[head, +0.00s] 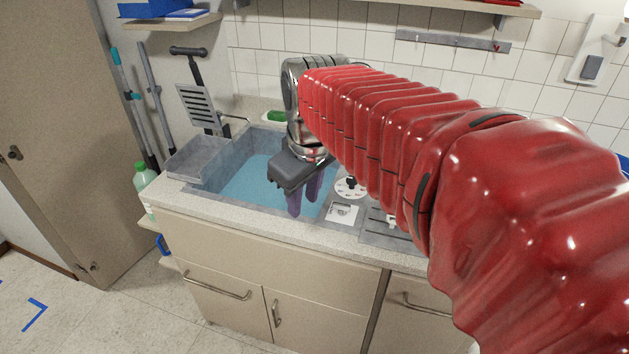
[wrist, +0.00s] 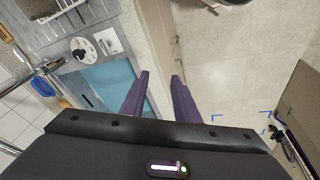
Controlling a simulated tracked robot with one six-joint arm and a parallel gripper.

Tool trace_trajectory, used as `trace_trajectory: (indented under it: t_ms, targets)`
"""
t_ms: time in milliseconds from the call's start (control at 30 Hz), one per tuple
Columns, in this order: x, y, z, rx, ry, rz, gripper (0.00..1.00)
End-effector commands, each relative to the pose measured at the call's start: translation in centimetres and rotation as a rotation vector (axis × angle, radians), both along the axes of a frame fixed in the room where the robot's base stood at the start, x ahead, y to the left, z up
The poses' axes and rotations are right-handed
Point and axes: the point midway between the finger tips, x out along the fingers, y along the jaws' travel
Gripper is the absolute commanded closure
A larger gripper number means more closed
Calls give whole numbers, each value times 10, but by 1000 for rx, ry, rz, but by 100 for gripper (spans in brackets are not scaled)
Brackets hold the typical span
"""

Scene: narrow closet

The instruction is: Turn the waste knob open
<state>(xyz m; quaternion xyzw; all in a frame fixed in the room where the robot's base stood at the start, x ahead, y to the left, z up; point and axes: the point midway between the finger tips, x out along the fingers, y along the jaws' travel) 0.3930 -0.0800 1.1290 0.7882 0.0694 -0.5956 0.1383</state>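The waste knob appears to be the black knob (head: 351,181) on a round white dial (head: 346,191), on the grey surface just right of the sink (head: 229,150). The black knob (wrist: 80,54) and its dial (wrist: 87,45) also show at upper left in the wrist view. A white card with a dark symbol (head: 341,213) lies beside the dial. My gripper (head: 304,207) points down over the sink's front right part, left of the dial and apart from it. In the wrist view its two purple fingers (wrist: 161,74) are spread with nothing between them. The knob's exact setting is too small to read.
Blue water (head: 250,180) fills the sink. A tap (head: 238,122) and a green item (head: 277,116) are at its back. A grey tray (head: 198,155) is at its left. A tiled wall (head: 265,50) rises behind, and a cabinet (head: 265,265) stands below.

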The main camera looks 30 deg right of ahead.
Motion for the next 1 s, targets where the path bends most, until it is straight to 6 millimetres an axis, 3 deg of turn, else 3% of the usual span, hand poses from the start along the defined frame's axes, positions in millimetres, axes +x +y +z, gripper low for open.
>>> trace_trajectory:
  t_ms: [467, 1000]
  targets:
    - [58, -71, -1, -35, 141, 176, 72]
    - [104, -161, -29, -14, 274, 385, 72]
